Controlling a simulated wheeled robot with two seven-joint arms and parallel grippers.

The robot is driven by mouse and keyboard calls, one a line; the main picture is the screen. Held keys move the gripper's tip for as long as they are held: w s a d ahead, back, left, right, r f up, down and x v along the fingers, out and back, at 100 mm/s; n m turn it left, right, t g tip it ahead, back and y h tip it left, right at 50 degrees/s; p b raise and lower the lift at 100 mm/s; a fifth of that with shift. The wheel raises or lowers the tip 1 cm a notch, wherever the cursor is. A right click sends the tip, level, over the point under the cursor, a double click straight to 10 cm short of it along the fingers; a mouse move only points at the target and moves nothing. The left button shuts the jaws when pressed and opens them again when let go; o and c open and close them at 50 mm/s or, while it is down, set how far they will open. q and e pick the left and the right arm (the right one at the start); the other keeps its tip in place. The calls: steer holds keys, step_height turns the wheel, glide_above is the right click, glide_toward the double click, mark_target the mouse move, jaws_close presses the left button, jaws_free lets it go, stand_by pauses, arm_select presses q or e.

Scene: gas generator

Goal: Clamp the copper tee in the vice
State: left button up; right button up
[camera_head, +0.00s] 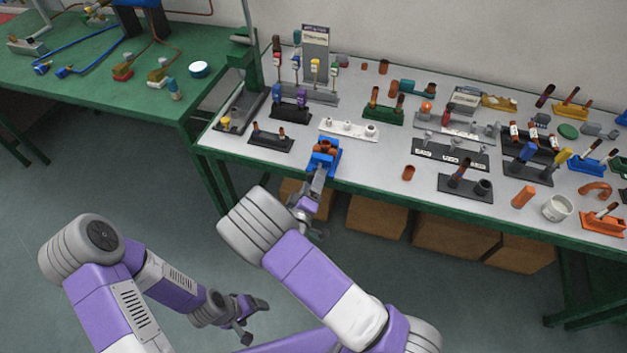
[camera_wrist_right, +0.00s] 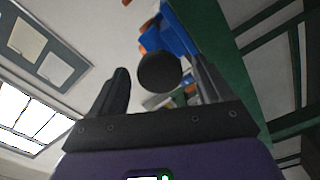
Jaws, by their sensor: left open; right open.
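The blue vice (camera_head: 331,165) stands at the front edge of the white bench top, left of the middle. The copper tee (camera_head: 325,147) sits at the top of the vice, between or on its jaws; I cannot tell whether they touch it. My right gripper (camera_head: 314,186) is open just in front of the vice. In the right wrist view, a dark round knob (camera_wrist_right: 158,72) shows between its open fingers (camera_wrist_right: 160,88), with the blue vice body (camera_wrist_right: 177,38) behind. Contact with the knob cannot be told. My left gripper (camera_head: 250,312) is open and empty over the floor.
A white fitting rack (camera_head: 348,130) stands behind the vice, and a dark stand (camera_head: 270,143) is to its left. A short copper piece (camera_head: 408,173) lies to the right. Cardboard boxes (camera_head: 376,216) sit below the bench. A second green table (camera_head: 130,95) is at left.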

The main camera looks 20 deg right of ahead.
steer(key=n+p, duration=0.3)
steer(key=n, duration=0.2)
steer(key=shift+n, duration=0.3)
steer(key=shift+c, duration=0.3)
steer(key=c, duration=1)
